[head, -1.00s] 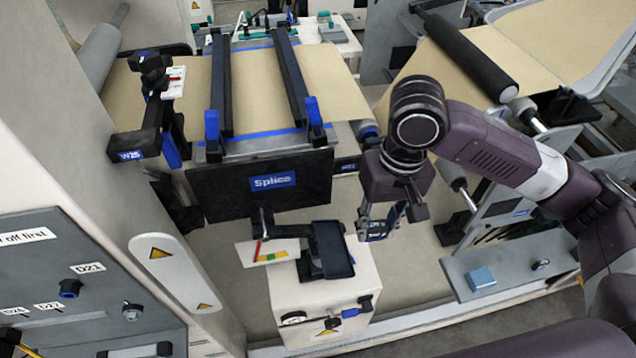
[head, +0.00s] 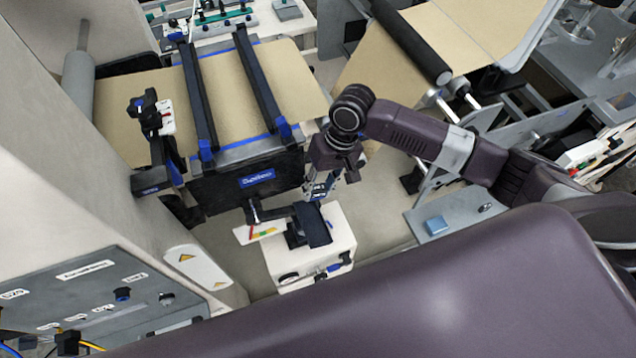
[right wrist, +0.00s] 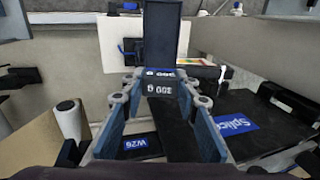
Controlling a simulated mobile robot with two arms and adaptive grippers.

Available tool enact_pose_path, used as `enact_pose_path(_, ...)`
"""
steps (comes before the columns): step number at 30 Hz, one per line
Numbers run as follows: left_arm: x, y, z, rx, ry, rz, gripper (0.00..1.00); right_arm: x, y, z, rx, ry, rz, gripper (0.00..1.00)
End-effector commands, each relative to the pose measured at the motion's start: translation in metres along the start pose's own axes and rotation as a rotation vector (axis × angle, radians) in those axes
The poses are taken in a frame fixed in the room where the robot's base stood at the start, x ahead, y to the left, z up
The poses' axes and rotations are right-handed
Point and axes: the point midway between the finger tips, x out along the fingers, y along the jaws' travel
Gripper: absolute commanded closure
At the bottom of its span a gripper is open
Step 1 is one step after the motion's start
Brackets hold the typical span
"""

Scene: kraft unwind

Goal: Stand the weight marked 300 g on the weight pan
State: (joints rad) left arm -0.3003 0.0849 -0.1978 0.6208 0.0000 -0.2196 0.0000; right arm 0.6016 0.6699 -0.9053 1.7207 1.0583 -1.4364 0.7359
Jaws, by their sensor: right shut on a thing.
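My right gripper (head: 322,190) is shut on a dark block-shaped weight, the weight marked 300 g (right wrist: 160,85). Its white lettering reads upside down between the fingertips (right wrist: 160,92) in the right wrist view. The weight pan (head: 314,226) is a dark rectangular tray on a white cabinet. In the right wrist view the pan (right wrist: 153,35) lies just beyond the weight, whose top overlaps the pan's near edge in the picture. In the head view the gripper is at the pan's far end. I cannot tell whether weight and pan touch. My left gripper is not in view.
The white cabinet (head: 342,240) carries the pan. Kraft web and rollers lie behind.

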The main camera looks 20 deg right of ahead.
Motion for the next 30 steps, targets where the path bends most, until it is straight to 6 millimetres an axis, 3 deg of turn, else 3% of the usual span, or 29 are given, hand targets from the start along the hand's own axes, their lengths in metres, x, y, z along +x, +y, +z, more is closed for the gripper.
enact_pose_path(23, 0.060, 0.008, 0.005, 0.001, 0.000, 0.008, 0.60, 0.047, 0.001, 0.000, -0.002, 0.002, 0.000, 1.00)
enact_pose_path(30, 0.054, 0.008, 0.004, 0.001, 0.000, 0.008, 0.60, 0.062, -0.001, 0.000, 0.001, -0.001, -0.001, 1.00)
